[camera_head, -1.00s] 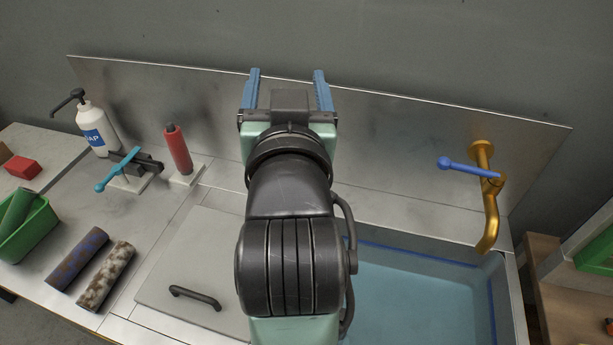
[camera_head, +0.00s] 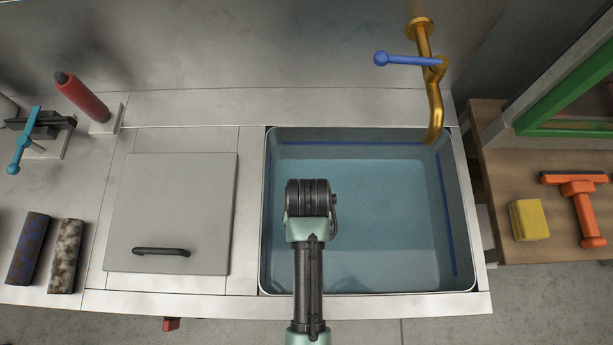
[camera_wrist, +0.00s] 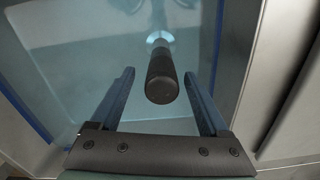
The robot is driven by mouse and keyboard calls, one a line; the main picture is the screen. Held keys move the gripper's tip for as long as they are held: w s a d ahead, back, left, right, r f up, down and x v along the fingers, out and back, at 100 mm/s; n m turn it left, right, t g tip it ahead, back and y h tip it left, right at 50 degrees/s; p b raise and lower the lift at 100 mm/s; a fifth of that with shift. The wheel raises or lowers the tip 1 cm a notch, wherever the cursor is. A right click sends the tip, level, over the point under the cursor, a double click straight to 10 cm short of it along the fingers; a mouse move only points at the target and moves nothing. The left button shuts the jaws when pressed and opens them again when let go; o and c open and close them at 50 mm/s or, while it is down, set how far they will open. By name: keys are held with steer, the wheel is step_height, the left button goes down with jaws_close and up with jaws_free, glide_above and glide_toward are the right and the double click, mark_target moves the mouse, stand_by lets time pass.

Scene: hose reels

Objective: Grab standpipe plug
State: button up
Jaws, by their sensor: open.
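The standpipe plug (camera_wrist: 162,82) shows in the wrist view as an upright, dark, rounded grip on a paler stem, standing in the water of the basin (camera_head: 456,215). My gripper (camera_wrist: 159,72) is open, with one blue finger at each side of the plug in the picture. I see clear space between the plug and both fingers, and nothing is held. I cannot tell how far the grip lies below the fingertips. In the head view my arm hides the plug and my gripper.
A brass tap (camera_head: 433,105) with a blue lever (camera_head: 405,60) stands at the basin's back right. A flat grey cover (camera_head: 175,205) with a dark handle lies left of the basin. A yellow sponge (camera_head: 529,219) and an orange squeegee (camera_head: 582,205) lie on the wooden surface at right.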

step_height(320, 180, down, 6)
stand_by(0.5)
steer(key=shift+s+a, duration=0.1)
jaws_close()
stand_by(1.2)
